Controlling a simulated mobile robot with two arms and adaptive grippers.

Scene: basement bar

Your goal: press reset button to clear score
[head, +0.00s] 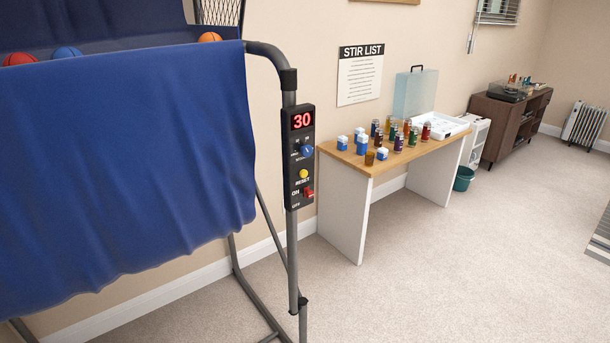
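A black control box (300,158) is fixed to the grey upright post of an arcade basketball game, left of centre in the head view. Its red display (301,121) reads 30. Below it is a blue knob (306,151). The yellow reset button (304,174) sits under the knob, above the RESET label. A red on/off switch (308,193) is near the bottom of the box. Neither of my grippers shows in this view.
The game's blue cloth (120,170) fills the left, with balls above it. A wooden-topped table (392,158) with several jars and small boxes stands right of the box. A teal bin (463,179) is beyond it. The carpet (450,270) at front right is clear.

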